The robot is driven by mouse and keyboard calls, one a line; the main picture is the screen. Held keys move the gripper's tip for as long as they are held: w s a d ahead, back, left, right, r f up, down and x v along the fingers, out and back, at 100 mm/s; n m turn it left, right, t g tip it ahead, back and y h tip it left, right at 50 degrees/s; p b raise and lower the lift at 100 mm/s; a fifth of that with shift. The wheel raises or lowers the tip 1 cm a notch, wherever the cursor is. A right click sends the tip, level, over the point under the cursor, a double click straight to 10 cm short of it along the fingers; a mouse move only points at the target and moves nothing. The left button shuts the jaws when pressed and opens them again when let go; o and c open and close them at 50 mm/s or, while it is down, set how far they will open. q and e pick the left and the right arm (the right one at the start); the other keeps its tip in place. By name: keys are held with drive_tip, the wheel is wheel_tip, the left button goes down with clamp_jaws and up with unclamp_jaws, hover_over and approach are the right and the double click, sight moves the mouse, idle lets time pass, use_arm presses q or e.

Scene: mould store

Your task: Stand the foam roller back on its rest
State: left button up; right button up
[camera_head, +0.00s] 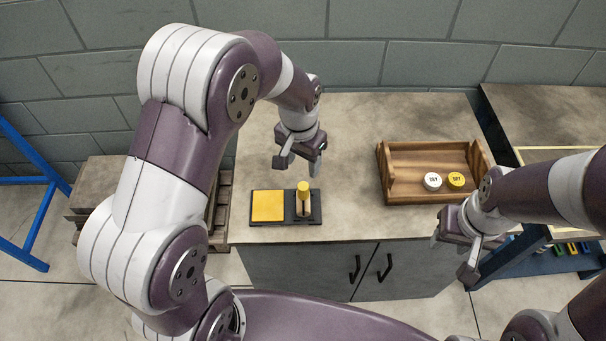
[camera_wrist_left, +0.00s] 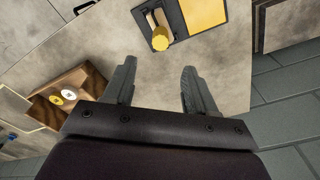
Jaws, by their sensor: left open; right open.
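The foam roller (camera_head: 303,188) shows as a short yellow cylinder at the right part of a black holder (camera_head: 286,221), with a pale strip below it that may be its handle or a slot. I cannot tell how it is seated. In the left wrist view the roller (camera_wrist_left: 160,42) lies just beyond the fingertips, between their lines. My left gripper (camera_head: 299,164) is open and empty, above and just behind the roller, apart from it. My right gripper (camera_head: 452,256) is open and empty in front of the table's right front edge.
A yellow pad (camera_head: 267,205) fills the left part of the holder. A wooden tray (camera_head: 425,157) with a white and a yellow round, labelled piece stands at the right. The worktop between holder and tray is clear. A second bench (camera_head: 540,115) stands at right.

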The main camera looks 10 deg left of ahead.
use_arm(q)
drive_tip(key=s+a+r+n, duration=0.1)
drive_tip(key=s+a, duration=0.1)
drive_tip(key=s, duration=0.4)
drive_tip(key=s+a+r+n, duration=0.2)
drive_tip(key=s+a, duration=0.1)
drive_tip(key=s, duration=0.4)
drive_tip(key=shift+a+n+t, duration=0.3)
drive_tip(key=shift+s+r, duration=0.1)
idle(0.5)
